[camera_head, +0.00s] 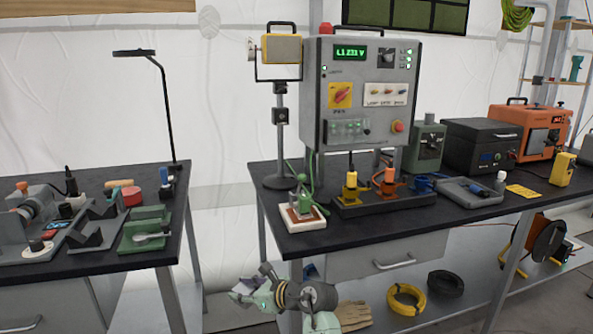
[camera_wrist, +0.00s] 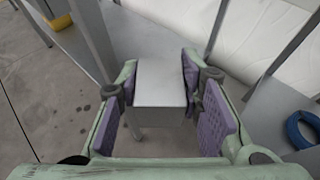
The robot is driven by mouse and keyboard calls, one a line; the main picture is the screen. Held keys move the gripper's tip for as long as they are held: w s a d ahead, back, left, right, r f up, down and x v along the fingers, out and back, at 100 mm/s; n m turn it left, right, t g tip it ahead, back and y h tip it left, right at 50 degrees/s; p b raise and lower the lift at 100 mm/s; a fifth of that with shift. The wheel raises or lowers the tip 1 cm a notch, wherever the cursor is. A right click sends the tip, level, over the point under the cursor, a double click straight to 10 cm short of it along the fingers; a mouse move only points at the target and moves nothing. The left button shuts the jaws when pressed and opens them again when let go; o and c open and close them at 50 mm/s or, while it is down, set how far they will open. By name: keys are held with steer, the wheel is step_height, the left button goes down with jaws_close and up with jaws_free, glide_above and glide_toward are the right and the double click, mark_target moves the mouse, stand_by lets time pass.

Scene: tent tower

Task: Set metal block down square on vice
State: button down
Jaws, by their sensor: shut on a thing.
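My gripper (camera_wrist: 160,80) is shut on a smooth light-grey metal block (camera_wrist: 161,84) in the wrist view. The block sits between the purple finger pads, with its flat top facing the camera. In the head view my gripper (camera_head: 250,290) is low, in front of the gap between the two benches and below bench-top height. The block is too small there to make out clearly. A grey fixture with sloped blocks (camera_head: 98,229) lies on the left bench, up and left of my gripper. I cannot tell whether it is the vice.
The left bench (camera_head: 95,263) also holds a green tray (camera_head: 147,232) and a lamp (camera_head: 166,110). The right bench (camera_head: 360,232) carries a control panel (camera_head: 361,92) and a small green device on a white base (camera_head: 303,214). Gloves (camera_head: 352,316) and cable coils (camera_head: 405,300) lie below it.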

steer(key=s+d+f+m+t+h, duration=0.3)
steer(key=s+d+f+m, duration=0.1)
steer(key=s+d+f, duration=0.2)
steer(key=s+d+f+m+t+h, duration=0.2)
steer(key=s+d+f+m+h, duration=0.2)
steer(key=f, duration=0.7)
steer(key=s+d, duration=0.2)
steer(key=d, duration=0.2)
steer(key=shift+f+t+h, duration=0.2)
steer(key=shift+t+h, duration=0.1)
steer(key=shift+t, duration=0.1)
steer(key=shift+w+d, duration=0.1)
steer(key=shift+d, duration=0.05)
